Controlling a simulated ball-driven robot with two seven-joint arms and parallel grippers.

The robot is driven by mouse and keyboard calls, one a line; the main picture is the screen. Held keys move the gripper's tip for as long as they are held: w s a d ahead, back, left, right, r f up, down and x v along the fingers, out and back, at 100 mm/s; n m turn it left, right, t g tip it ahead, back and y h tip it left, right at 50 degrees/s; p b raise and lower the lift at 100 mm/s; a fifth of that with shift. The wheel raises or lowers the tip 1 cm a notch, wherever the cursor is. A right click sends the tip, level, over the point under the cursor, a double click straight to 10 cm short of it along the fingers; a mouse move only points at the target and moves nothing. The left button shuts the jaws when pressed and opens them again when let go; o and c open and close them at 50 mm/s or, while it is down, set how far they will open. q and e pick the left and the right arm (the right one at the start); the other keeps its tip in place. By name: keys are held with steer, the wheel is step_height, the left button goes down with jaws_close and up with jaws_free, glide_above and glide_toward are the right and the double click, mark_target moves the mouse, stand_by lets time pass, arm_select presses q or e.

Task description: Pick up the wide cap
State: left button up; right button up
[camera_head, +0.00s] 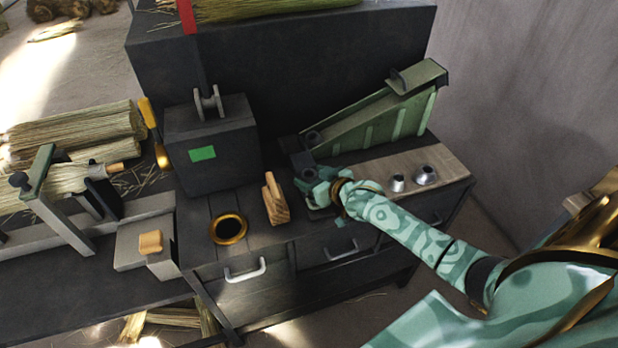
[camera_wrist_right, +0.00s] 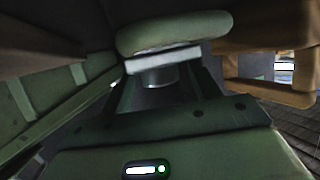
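Two small silvery metal caps stand on the pale wooden board at the right of the bench in the head view. The wider one, the wide cap (camera_head: 425,175), is at the right. The narrower cap (camera_head: 397,183) is just left of it. My right gripper (camera_head: 318,190) is left of both caps and apart from them, over the bench near the foot of the green sloped machine. Its fingers are small and partly hidden, so their opening is unclear. My left gripper is out of view.
The green sloped machine (camera_head: 372,128) stands behind my right gripper. A wooden block (camera_head: 275,200) and a brass-rimmed hole (camera_head: 229,229) are to its left. A dark box with a green label (camera_head: 203,154) stands farther left. The wooden board (camera_head: 440,157) has free room around the caps.

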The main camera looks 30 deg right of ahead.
steer(key=c, duration=0.7)
